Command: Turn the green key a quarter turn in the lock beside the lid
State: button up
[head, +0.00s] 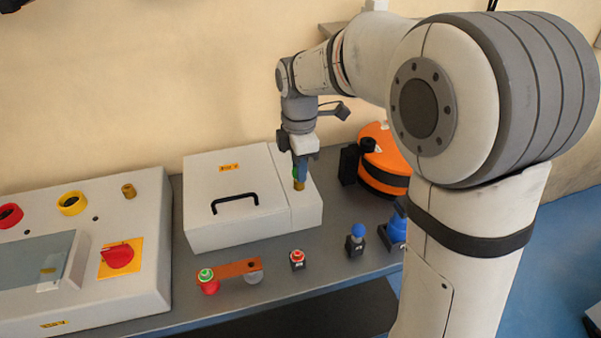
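The white box with the lid (222,182) stands in the middle of the bench. The lid is down and has a black handle and a yellow label. A brass lock (299,185) stands on the box's narrow top strip, to the right of the lid. A small patch of the green key (295,170) shows just above the lock, mostly hidden by my fingers. My gripper (300,168) points down over the lock with its fingertips at the key. The fingers look close together, but whether they are shut on the key is too small to tell.
A control panel (105,210) with a red rotary switch (118,256) stands at the left. An orange and black round object (384,160) is behind right of the box. An orange bar (238,268), buttons and a blue-topped part (357,238) are along the front.

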jog(key=shift+c, duration=0.3)
grip_shut()
